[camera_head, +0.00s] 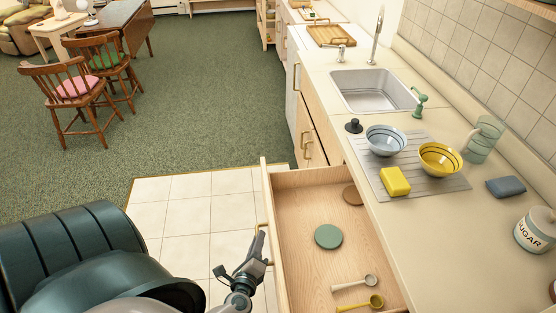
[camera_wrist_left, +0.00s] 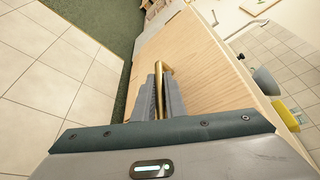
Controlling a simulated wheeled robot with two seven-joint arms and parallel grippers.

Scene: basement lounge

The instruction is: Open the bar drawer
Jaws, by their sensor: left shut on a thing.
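The bar drawer (camera_head: 288,207) stands pulled out from under the counter in the head view, its inside in plain sight. Its light wood front (camera_wrist_left: 205,65) fills the middle of the left wrist view. A brass handle (camera_wrist_left: 160,88) is on that front, between the fingers of my left gripper (camera_wrist_left: 162,95). My left gripper (camera_head: 262,240) is shut on the handle, at the drawer's outer side in the head view. My right gripper is not in view.
The counter (camera_head: 430,230) carries a sink (camera_head: 372,90), a blue bowl (camera_head: 386,140), a yellow bowl (camera_head: 440,159), a yellow sponge (camera_head: 395,181) and a sugar jar (camera_head: 537,231). Tiled floor (camera_head: 190,190) lies clear beside the drawer. Wooden chairs (camera_head: 68,97) stand far off on green carpet.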

